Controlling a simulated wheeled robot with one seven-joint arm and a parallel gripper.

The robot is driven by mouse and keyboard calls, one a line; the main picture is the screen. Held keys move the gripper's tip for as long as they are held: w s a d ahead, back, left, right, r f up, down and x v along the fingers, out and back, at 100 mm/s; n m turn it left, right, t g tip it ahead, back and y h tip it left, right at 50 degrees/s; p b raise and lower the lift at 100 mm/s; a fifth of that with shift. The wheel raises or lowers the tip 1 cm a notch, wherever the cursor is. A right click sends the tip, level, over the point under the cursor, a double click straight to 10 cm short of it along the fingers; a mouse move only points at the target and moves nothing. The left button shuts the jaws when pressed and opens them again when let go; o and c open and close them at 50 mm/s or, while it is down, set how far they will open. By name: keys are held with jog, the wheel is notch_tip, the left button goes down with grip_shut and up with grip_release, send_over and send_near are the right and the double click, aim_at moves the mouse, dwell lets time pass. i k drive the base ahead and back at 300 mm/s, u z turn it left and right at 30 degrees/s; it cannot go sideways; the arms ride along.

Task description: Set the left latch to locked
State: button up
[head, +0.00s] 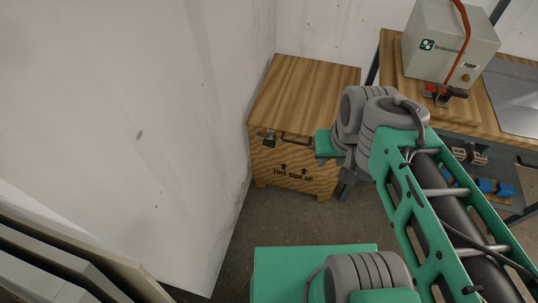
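A wooden crate (302,165) with "THIS SIDE UP" and arrows on its front stands on the floor against the white wall. A small dark metal latch (268,138) is at the upper left of its front, near the lid edge. It is too small to tell its setting. A dark handle (297,137) is right of this latch. My gripper (320,152) appears at the end of my arm, over the right part of the crate's front and right of the latch. Its fingers are not clearly visible, and I cannot tell whether it touches the crate. My arm hides the crate's right front.
A wooden workbench (388,69) at the right bears a grey pump box (440,50) with an orange strap and a red-and-black clamp (444,94). Blue items (488,186) sit on a lower shelf. The white wall (130,120) closes the left side. Grey floor (262,222) is clear before the crate.

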aim_at(268, 142)
jog(key=u, duration=0.05)
jog(key=k, duration=0.3)
jog(key=z, duration=0.75)
jog(key=i, duration=0.65)
jog(key=u, duration=3)
